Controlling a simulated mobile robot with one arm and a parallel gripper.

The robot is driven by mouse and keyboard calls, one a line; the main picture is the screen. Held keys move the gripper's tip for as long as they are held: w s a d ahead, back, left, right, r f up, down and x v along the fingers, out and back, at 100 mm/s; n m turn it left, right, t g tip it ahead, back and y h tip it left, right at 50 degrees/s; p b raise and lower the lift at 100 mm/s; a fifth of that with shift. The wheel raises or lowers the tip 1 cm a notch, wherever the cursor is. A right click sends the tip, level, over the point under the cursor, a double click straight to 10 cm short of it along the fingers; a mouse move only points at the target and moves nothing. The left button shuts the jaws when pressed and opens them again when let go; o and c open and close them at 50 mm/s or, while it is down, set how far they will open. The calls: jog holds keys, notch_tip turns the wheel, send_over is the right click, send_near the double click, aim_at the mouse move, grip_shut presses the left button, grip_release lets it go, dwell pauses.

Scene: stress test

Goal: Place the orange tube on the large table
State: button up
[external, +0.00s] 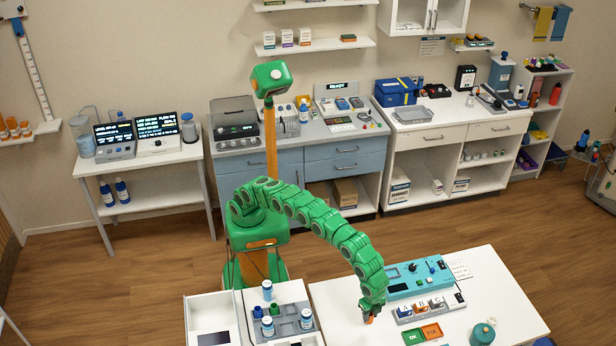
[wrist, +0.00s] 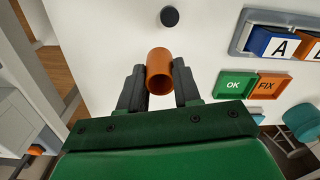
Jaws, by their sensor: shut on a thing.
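The orange tube (wrist: 159,66) is a short hollow cylinder, seen in the wrist view between my two dark fingers. My gripper (wrist: 159,80) is shut on it. In the external view my gripper (external: 371,311) is low over the left part of the large white table (external: 502,291), with a bit of the orange tube (external: 369,319) showing below it. The white tabletop (wrist: 212,38) fills much of the wrist view. I cannot tell whether the tube touches the tabletop.
A tray of lettered blocks (external: 425,307), a teal control box (external: 418,279), OK/FIX tiles (external: 422,335) and a teal round container (external: 483,333) occupy the table. A dark round piece (wrist: 169,16) lies beyond the tube. A smaller white table with bottles (external: 267,289) is at left.

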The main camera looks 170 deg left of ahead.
jog(key=shift+w+a+f, duration=0.3)
jog(key=shift+w+f, duration=0.3)
jog(key=shift+f, duration=0.25)
jog(key=shift+w+a+f, duration=0.3)
jog(key=shift+w+f, duration=0.3)
jog(key=shift+f, duration=0.2)
jog(key=shift+w+f, duration=0.15)
jog(key=shift+a+f, duration=0.1)
jog(key=shift+f, duration=1.5)
jog(key=o, duration=1)
jog(key=shift+f, duration=0.1)
